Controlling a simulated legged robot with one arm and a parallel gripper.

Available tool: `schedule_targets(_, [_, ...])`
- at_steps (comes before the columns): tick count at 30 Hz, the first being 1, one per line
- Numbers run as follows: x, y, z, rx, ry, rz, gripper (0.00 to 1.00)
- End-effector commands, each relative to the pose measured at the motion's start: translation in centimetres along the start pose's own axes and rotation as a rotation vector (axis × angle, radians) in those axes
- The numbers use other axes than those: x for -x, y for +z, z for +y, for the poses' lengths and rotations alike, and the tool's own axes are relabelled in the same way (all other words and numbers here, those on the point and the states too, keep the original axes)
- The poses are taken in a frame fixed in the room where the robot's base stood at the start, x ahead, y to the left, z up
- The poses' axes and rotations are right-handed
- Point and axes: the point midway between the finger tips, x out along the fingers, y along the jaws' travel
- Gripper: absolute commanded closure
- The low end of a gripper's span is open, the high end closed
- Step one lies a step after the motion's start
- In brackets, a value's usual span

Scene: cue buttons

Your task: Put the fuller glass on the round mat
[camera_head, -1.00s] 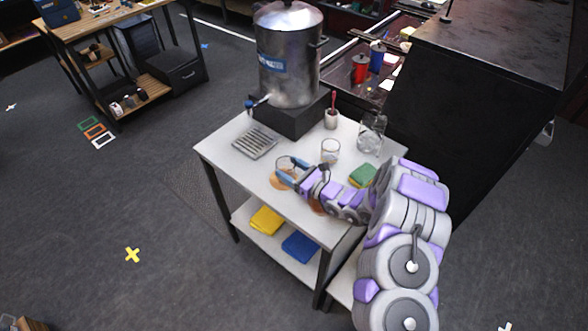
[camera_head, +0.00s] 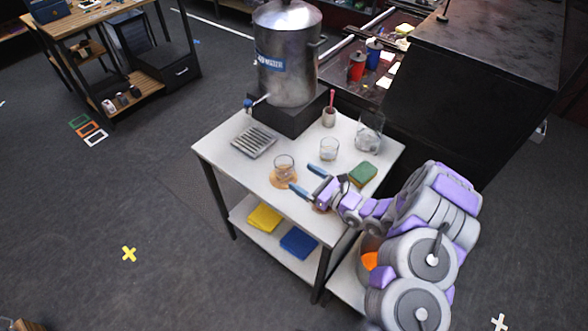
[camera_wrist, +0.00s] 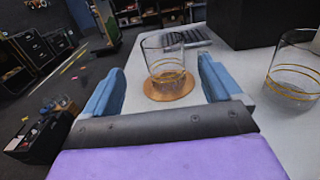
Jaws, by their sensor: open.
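A clear glass (camera_head: 284,166) stands upright on a round tan mat (camera_head: 274,183) on the white table. In the wrist view the same glass (camera_wrist: 165,62) sits on the mat (camera_wrist: 185,92), straight ahead between my fingers and apart from them. A second glass (camera_head: 329,149) stands on the table behind and right, off the mat; it also shows at the right of the wrist view (camera_wrist: 292,68). My gripper (camera_head: 304,180) is open and empty, just right of the glass on the mat. The water levels are too small to compare surely. Another round tan patch is mostly hidden under my gripper.
A steel water dispenser (camera_head: 287,55) on a black block stands at the back, with a drip grate (camera_head: 254,142) in front. A glass pitcher (camera_head: 369,136), a cup with a red stick (camera_head: 328,117) and a green sponge (camera_head: 363,174) stand to the right.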

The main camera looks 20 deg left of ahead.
Motion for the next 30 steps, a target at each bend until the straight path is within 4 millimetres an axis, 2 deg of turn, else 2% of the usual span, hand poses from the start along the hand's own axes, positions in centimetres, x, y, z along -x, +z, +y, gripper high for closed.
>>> schedule_targets(3, [2.3,0.2,-0.3,-0.002,-0.004,-0.003,0.08])
schedule_targets(7, [3.7,0.1,-0.2,0.0,-0.002,-0.003,0.08])
schedule_targets(17, [3.9,0.0,0.0,0.003,0.001,0.001,0.08])
schedule_targets(20, [3.8,0.5,0.2,0.01,0.013,-0.005,0.08])
schedule_targets(23, [3.3,2.7,1.2,0.043,0.062,-0.024,0.08])
schedule_targets(26, [2.7,6.5,3.3,0.107,0.155,-0.053,0.08])
schedule_targets(30, [2.7,12.2,7.4,0.229,0.322,-0.087,0.08])
